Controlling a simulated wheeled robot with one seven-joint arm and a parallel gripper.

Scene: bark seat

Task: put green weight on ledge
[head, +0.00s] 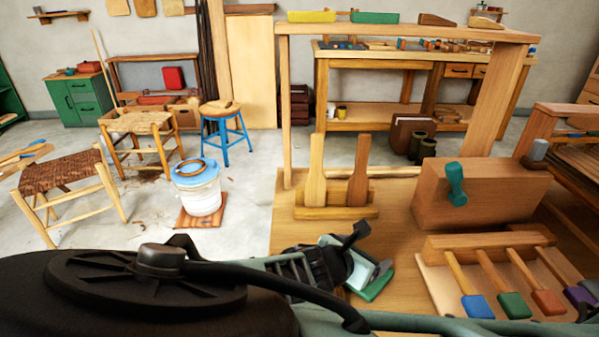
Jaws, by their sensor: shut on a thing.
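My gripper (362,264) is low over the wooden bench top, left of the tool rack. It is shut on a green piece (378,284), which shows beneath the fingers; I take this to be the green weight. Most of the piece is hidden by the gripper, and I cannot tell if it touches the bench. The raised wooden ledge (405,33) runs across the back of the bench on posts.
On the bench (395,225), a holder (336,212) has two upright paddles. A wooden box (475,192) with a green knob (456,184) stands right of it. A rack (440,290) of colour-ended tools lies at front right. Stools and a bucket (199,190) stand left.

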